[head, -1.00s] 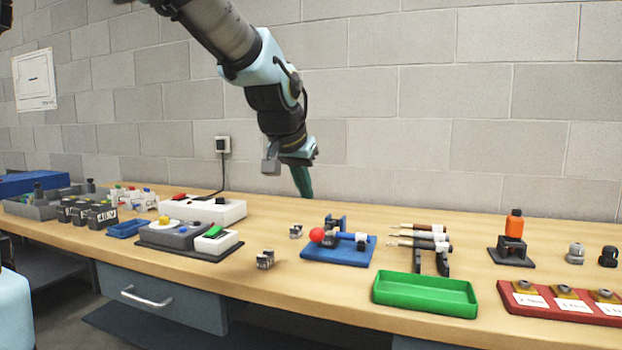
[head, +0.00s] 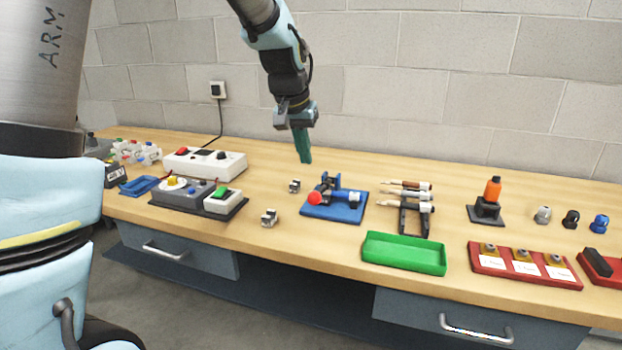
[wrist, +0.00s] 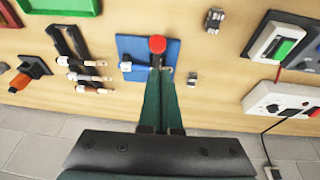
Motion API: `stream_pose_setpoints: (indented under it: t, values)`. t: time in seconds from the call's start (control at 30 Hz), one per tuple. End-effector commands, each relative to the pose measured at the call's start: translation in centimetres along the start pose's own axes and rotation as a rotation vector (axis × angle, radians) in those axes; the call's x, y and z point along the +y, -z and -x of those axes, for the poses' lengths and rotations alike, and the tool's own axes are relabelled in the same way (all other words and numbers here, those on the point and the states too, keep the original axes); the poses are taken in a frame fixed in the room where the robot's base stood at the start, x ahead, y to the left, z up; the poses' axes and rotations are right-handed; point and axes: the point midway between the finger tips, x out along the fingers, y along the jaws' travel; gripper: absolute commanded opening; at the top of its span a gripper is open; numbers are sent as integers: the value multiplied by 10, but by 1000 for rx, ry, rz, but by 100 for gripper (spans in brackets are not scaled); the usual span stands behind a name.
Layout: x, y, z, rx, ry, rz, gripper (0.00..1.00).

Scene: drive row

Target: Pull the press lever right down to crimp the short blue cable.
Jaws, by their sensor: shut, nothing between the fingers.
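The press (head: 333,199) stands on a blue base plate in the middle of the bench. Its lever ends in a red ball knob (head: 314,198), low at the press's left front in the head view. The knob also shows in the wrist view (wrist: 157,44), just beyond my fingertips. A blue and white piece (head: 353,197) sits at the press's right side; I cannot tell if it is the short blue cable. My gripper (head: 305,160) is shut and empty, with green fingers pointing down, above and behind the press. In the wrist view the fingers partly hide the press.
Small metal blocks (head: 269,217) and a control box (head: 187,195) are to the left. The wall is close behind the bench.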

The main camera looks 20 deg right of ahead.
Motion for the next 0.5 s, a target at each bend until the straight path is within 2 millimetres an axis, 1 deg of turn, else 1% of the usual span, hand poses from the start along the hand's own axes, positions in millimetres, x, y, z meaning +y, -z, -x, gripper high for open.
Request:
stream_pose_setpoints:
  t: [0.1,0.23,0.4,0.5]
  values:
    - [0,0,-25,-6,0,0,0]
    - [0,0,-50,-5,0,0,0]
    - [3,-6,-72,-2,0,-1,0]
    - [3,-7,-80,-1,1,-1,0]
